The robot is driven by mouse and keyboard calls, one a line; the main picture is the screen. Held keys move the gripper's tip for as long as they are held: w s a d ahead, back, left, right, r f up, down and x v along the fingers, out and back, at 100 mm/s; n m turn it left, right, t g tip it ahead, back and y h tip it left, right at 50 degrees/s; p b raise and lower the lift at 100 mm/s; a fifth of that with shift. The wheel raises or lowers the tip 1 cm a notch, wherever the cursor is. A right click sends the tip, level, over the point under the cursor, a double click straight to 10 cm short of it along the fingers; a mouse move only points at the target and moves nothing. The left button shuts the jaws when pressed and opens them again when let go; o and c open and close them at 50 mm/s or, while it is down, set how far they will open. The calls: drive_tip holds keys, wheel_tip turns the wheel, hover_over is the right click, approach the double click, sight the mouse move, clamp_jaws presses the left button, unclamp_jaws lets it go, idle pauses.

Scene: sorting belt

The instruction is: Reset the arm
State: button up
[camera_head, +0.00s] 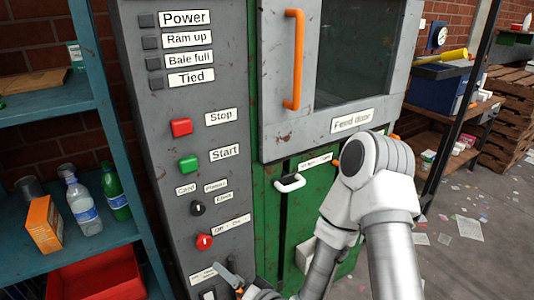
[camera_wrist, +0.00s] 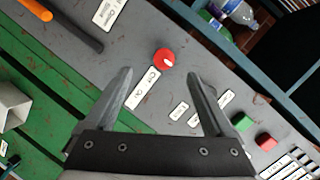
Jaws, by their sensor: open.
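My gripper (camera_wrist: 163,98) is open and empty in the wrist view, its two dark fingers spread apart. It faces the grey control panel (camera_wrist: 150,30) of a baler. A red round knob (camera_wrist: 164,57) shows just beyond and between the fingertips, apart from them. In the head view my white and grey arm reaches down at the lower right. The gripper is near the bottom of the panel there, mostly cut off by the lower edge. The red knob (camera_head: 204,242) is above it, and a black knob (camera_head: 198,208) is higher up.
The panel has a red Stop button (camera_head: 181,127) and a green Start button (camera_head: 188,164). An orange handle (camera_head: 293,60) is on the feed door. A white handle (camera_head: 289,183) is on the green lower door. A blue shelf (camera_head: 60,101) with bottles stands at left.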

drive_tip(key=w+d+r+n+g+h+p, duration=0.25)
drive_tip(key=d+r+n+h+p, duration=0.4)
drive_tip(key=d+r, duration=1.05)
drive_tip(key=s+d+r+m+g+h+p, duration=0.1)
drive_tip(key=s+d+r, duration=0.2)
drive_tip(key=s+r, duration=0.5)
drive_tip(key=s+d+r+m+g+h, duration=0.2)
drive_tip(key=s+d+r, duration=0.1)
drive_tip(key=s+r, duration=0.6)
drive_tip(key=shift+s+r+p, duration=0.25)
drive_tip(key=shift+s+p, duration=0.15)
drive_tip(key=shift+s, duration=0.25)
drive_tip(key=shift+h, duration=0.25)
